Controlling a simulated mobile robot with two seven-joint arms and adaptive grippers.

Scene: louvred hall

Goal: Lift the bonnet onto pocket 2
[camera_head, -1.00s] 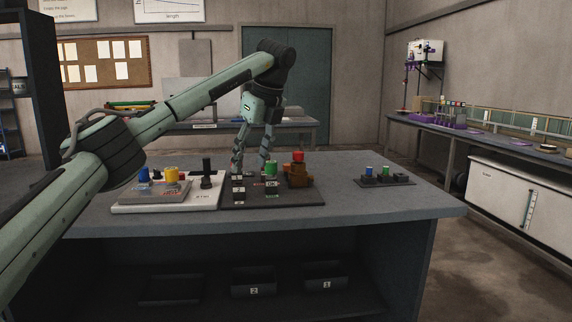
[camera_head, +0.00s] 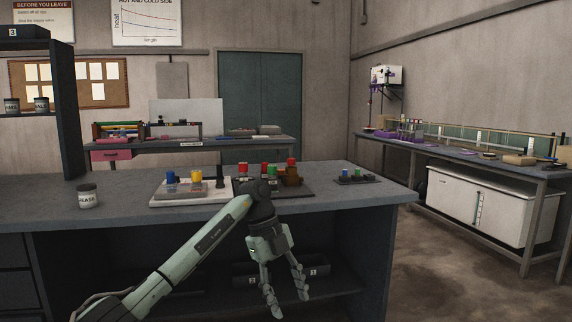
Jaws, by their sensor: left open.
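A dark board (camera_head: 304,192) on the table carries a green-topped piece (camera_head: 272,171), red-topped pieces and a brown block (camera_head: 292,178) with a red top (camera_head: 291,162). I cannot tell which piece is the bonnet. Pocket labels on the board are too small or hidden to read; my left arm covers its front left part. My left gripper (camera_head: 286,297) is open and empty, fingers pointing down, in front of the table and the lower shelf, apart from the board. My right gripper is out of view.
A pale board (camera_head: 160,201) with blue (camera_head: 170,176) and yellow (camera_head: 196,176) knobs sits left of the dark board. A grease tin (camera_head: 88,197) stands at left. Bins sit on the lower shelf behind my gripper.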

